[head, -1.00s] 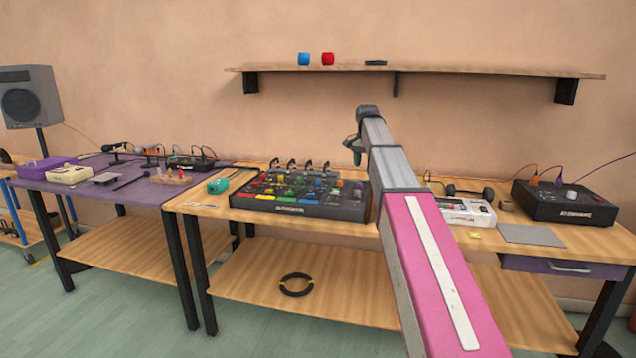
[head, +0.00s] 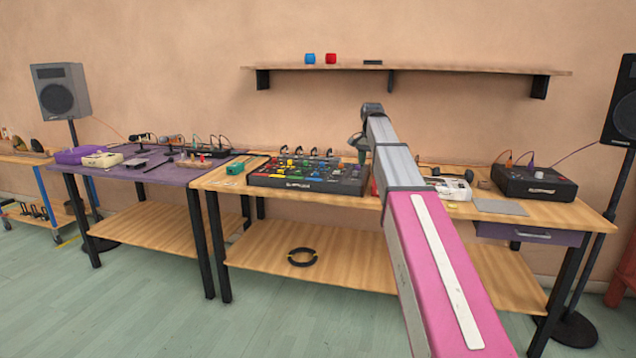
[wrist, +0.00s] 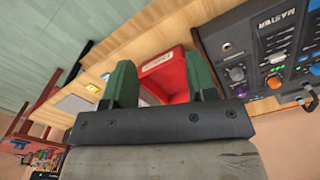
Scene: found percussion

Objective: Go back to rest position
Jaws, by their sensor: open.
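My gripper (wrist: 160,90) shows in the wrist view with its two green fingers apart and nothing held between them. Beyond the fingers, a red box (wrist: 166,74) with a pale label sits on the wooden table; I cannot tell that it touches either finger. In the head view my arm reaches up and forward over the table, and the gripper (head: 358,145) is small and partly hidden by the arm's end. The mixer (head: 310,172) with coloured knobs stands just left of the arm, and it also shows in the wrist view (wrist: 262,62).
The wooden table (head: 395,259) has a lower shelf with a black ring (head: 302,257). A black device (head: 534,183) and a grey pad (head: 499,207) are at right. A purple table (head: 125,178) stands left. Speakers (head: 60,90) flank the tables. Open floor (head: 130,315) lies in front.

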